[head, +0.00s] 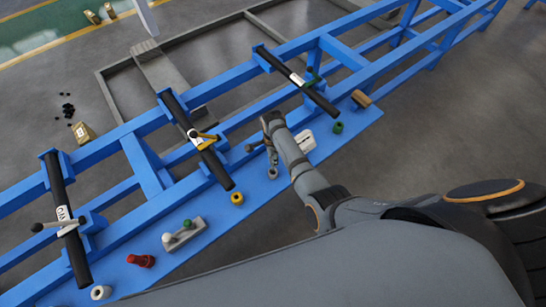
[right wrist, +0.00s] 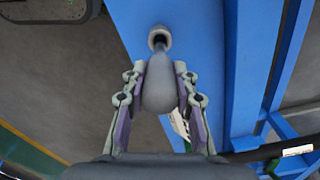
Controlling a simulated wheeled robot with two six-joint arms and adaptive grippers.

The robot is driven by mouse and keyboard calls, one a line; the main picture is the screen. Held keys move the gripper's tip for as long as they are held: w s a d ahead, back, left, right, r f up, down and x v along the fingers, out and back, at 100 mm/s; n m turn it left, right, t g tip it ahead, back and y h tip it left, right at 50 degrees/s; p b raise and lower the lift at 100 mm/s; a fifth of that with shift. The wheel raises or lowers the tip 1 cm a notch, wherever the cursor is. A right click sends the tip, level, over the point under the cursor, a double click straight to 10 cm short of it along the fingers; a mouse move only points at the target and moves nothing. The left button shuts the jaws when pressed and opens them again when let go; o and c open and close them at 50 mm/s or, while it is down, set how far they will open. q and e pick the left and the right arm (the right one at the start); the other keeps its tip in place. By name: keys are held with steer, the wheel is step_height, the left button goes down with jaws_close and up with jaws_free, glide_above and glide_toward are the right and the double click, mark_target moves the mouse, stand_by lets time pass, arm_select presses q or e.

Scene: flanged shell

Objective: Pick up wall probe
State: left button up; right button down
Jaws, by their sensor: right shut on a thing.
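My right gripper (head: 262,135) is above the blue shelf (head: 210,225), to the right of the middle black bar. In the right wrist view its fingers (right wrist: 160,88) are shut on a smooth grey bulb-shaped handle, which I take to be the wall probe (right wrist: 160,82). A thin dark shaft runs from the handle toward a grey ring (right wrist: 159,38) over the blue surface. I cannot tell whether the shaft sits inside the ring or only lines up with it. In the head view the grey ring (head: 272,173) shows just below the gripper. My left gripper is not in view.
Three black bars with white (head: 67,225), yellow (head: 203,140) and green (head: 312,80) fittings cross the blue frame. A white block (head: 303,141) and a green ring (head: 338,127) are right of the gripper. A yellow ring (head: 237,198), grey block (head: 184,235) and red piece (head: 140,260) lie left.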

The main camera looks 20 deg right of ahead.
step_height(320, 180, up, 12)
steer(key=p, duration=0.9)
steer(key=shift+f+p, duration=0.25)
steer(key=shift+p, duration=0.15)
steer(key=shift+f, duration=0.1)
